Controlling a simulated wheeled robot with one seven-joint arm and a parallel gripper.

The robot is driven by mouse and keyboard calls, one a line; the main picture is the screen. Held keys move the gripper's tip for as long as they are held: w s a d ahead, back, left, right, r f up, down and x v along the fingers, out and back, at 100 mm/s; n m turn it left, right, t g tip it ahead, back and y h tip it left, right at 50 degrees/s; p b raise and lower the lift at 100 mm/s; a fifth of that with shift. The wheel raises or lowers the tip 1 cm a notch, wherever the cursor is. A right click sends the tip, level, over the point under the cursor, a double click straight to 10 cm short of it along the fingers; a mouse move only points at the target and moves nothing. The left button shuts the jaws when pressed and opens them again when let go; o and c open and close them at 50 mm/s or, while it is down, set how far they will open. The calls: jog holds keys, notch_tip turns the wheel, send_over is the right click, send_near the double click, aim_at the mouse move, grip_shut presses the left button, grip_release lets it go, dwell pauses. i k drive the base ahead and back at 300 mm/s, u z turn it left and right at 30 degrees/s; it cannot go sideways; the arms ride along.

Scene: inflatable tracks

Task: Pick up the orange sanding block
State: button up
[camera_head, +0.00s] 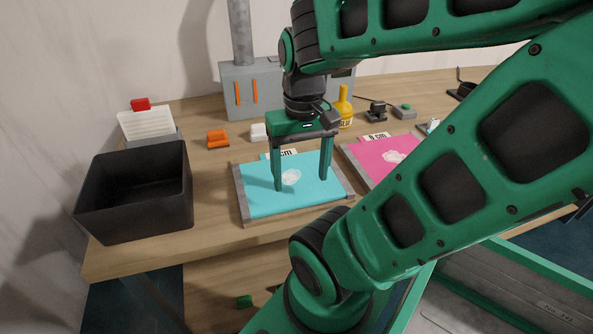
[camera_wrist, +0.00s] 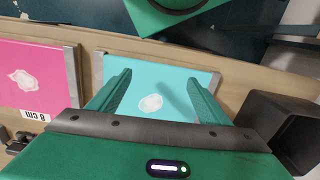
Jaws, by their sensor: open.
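The orange sanding block (camera_head: 217,139) sits on the wooden table, behind and left of the cyan sheet in the head view. I cannot make it out in the wrist view. My gripper (camera_head: 304,188) points down over the cyan sheet (camera_head: 262,196), with its two green fingers spread apart and nothing between them. In the wrist view the open fingers (camera_wrist: 158,92) frame the same cyan sheet (camera_wrist: 150,72) and its pale patch. The block is to the left of my gripper in the head view.
A black bin (camera_head: 135,195) stands at the table's left front. A white block (camera_head: 258,132), a yellow glue bottle (camera_head: 343,108) and a grey box (camera_head: 240,92) stand behind the cyan sheet. A pink sheet (camera_head: 385,160) lies to the right. Bare table shows around the orange block.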

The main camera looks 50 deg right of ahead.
aim_at(217, 138)
jog(key=k, duration=1.05)
jog(key=u, duration=0.05)
jog(key=i, duration=1.05)
jog(key=z, duration=0.6)
